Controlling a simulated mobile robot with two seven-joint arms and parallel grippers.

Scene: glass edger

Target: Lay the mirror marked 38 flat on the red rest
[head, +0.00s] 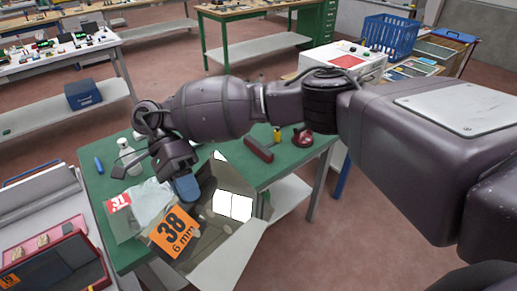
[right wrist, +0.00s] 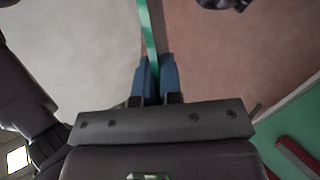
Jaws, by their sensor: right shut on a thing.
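The mirror marked 38 (head: 233,205) is a dark reflective pane with an orange label reading 38, 6 mm. It is tilted over the front of the green table (head: 276,172). My right gripper (head: 187,187) is shut on its upper edge with blue finger pads. In the right wrist view, the fingers (right wrist: 156,82) pinch a thin green-edged pane (right wrist: 150,30). A red-framed rest (head: 72,236) is at the lower left, apart from the held mirror. A dark pane with an orange label, apparently 19, shows within its frame. My left gripper is not seen.
A pane with a red label reading 31 (head: 118,202) and a pale cloth (head: 151,200) lie left of the held mirror.

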